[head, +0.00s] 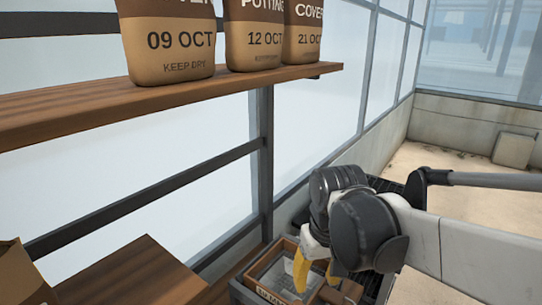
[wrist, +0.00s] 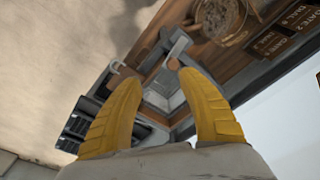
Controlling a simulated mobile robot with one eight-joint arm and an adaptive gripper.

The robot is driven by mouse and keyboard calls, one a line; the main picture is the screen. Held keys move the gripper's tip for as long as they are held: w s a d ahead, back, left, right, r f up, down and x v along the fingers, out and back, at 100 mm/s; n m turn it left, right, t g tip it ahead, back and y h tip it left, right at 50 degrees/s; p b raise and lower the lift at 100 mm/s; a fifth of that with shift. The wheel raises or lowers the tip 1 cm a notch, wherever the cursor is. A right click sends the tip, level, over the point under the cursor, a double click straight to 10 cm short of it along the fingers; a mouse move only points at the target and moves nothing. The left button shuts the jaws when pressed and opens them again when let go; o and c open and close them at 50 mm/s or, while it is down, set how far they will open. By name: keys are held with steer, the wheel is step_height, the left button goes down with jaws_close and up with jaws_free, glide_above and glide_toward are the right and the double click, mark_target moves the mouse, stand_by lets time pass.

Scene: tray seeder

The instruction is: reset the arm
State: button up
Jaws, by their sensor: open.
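My gripper (head: 317,277) hangs at the lower right of the head view, its yellow fingers pointing down over a wooden-framed box (head: 262,268) with a label on its front. In the wrist view my gripper (wrist: 146,76) shows two yellow fingers spread apart with nothing between them. Beyond the fingertips lies a grey bin-like part (wrist: 165,85) with a pale inside. Whether the fingertips touch anything below cannot be told.
A wooden shelf (head: 190,97) at the upper left holds bags, among them one marked 09 OCT (head: 170,45). A wooden surface (head: 130,272) is at the lower left. The wrist view shows a round container (wrist: 218,18) and a dark labelled board (wrist: 270,38).

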steer(key=s+d+f+m+t+b, duration=0.2)
steer(key=s+d+f+t+b, duration=0.3)
steer(key=s+d+f+b, duration=0.3)
steer(key=shift+s+d+f+m+t+b, duration=0.2)
steer(key=shift+d+f+m+t+b, duration=0.15)
steer(key=shift+f+b, duration=0.45)
